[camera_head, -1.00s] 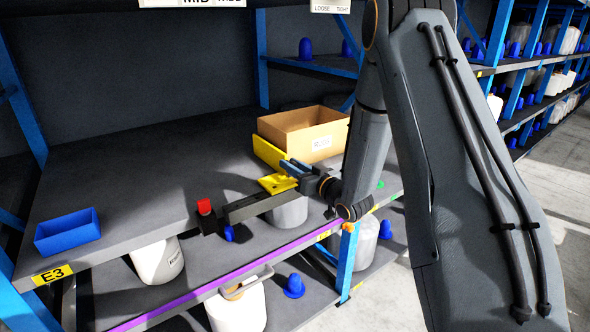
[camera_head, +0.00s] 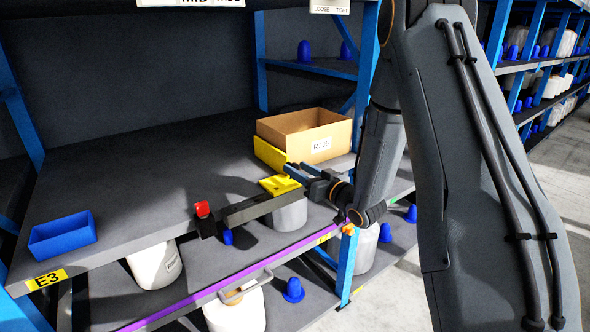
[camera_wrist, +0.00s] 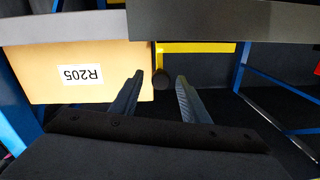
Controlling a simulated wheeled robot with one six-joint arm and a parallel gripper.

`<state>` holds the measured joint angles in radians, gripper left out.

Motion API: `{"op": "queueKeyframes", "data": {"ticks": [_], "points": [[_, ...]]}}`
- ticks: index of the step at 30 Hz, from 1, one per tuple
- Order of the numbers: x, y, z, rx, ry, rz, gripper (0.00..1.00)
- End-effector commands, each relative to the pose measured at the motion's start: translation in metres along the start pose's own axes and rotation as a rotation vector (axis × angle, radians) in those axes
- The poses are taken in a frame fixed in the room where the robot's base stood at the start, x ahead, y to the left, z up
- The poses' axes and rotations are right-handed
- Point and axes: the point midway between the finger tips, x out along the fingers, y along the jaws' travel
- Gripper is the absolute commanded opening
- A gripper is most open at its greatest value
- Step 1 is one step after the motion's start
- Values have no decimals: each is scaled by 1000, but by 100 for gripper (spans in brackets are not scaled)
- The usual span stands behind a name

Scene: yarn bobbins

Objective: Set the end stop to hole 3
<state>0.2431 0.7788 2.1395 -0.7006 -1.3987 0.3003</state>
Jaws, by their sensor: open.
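A yellow bracket (camera_head: 280,185), which looks like the end stop, sits at the right end of a dark bar (camera_head: 250,209) along the shelf's front edge. Its upright yellow plate (camera_head: 268,154) stands beside the cardboard box. A red block (camera_head: 203,209) is at the bar's left end. My gripper (camera_head: 291,170) is open beside the yellow bracket. In the wrist view, a black round knob (camera_wrist: 161,79) shows between the open fingers, apart from both, below a yellow strip (camera_wrist: 195,47). I cannot make out any numbered holes.
A cardboard box (camera_head: 290,142) labelled R205 stands right behind the yellow plate. A blue bin (camera_head: 63,234) sits at the shelf's left front. White bobbins and blue cones stand on the level below. The shelf's middle is clear.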

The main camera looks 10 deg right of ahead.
Motion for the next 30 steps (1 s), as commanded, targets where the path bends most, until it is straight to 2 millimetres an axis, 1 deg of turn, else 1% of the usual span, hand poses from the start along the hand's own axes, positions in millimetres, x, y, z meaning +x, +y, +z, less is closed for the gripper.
{"op": "queueKeyframes", "data": {"ticks": [1, 6, 10, 15, 24, 26, 30], "points": [[-9, 2, 1, 1, 0, 4, 42], [-35, 2, 1, 1, 0, 3, 42], [-48, 1, 1, 0, 0, 2, 42], [-52, 0, 0, 0, 1, 0, 42], [-52, 0, 0, -3, -7, 4, 42], [-50, 1, 2, -14, -40, 25, 42], [-50, 5, 14, -53, -189, 117, 42]]}}
